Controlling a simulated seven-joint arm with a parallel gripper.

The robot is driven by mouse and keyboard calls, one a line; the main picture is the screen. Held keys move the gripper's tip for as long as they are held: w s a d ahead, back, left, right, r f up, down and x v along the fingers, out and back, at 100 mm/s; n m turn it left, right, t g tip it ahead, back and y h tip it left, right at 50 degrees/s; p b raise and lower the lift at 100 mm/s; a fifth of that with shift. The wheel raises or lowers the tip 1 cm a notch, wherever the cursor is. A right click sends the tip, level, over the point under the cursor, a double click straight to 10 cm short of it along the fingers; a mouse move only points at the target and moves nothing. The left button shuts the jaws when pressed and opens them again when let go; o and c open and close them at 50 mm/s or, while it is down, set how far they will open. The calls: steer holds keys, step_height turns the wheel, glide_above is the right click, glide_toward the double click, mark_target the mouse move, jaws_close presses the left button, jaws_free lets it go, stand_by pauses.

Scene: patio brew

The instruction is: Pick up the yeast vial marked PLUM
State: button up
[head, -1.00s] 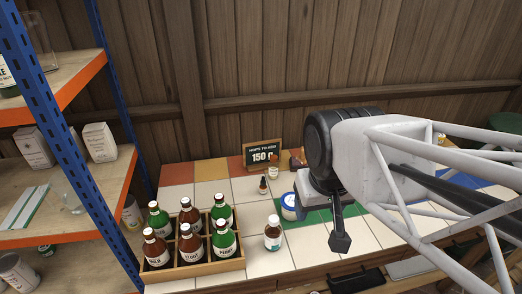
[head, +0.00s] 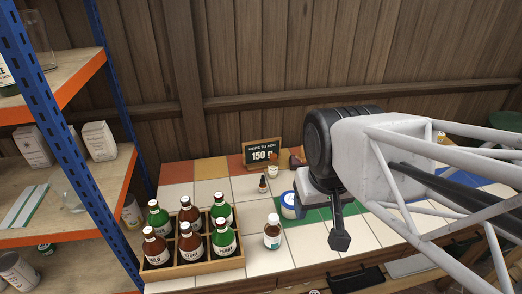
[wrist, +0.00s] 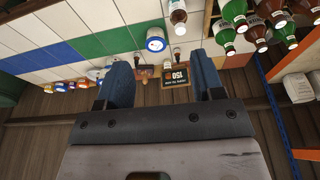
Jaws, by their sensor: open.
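My gripper (wrist: 164,78) is open and empty in the wrist view, with a blue-grey finger on each side and the chalkboard sign between and beyond them. In the head view a dark finger of my gripper (head: 340,238) hangs over the tiled counter. In the wrist view, which is upside down, a row of small vials with coloured parts (wrist: 70,86) stands near the wall, left of my gripper. Their labels are too small to read, so I cannot tell which is PLUM. In the head view my arm hides most of that stretch of counter.
A crate (head: 196,268) of brown and green bottles stands at the counter's left. A brown bottle (head: 272,234), a dropper bottle (head: 263,186), a blue-lidded tub (head: 289,206) and a chalkboard sign (head: 262,153) are also there. Shelves (head: 60,165) stand left; pale front tiles are clear.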

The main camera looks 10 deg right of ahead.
steer(key=m+g, duration=0.3)
steer(key=m, duration=1.6)
glide_above(273, 155)
steer(key=f, duration=1.9)
steer(key=shift+s, duration=0.2)
steer(key=shift+w+f, duration=0.25)
steer(key=shift+f, duration=0.1)
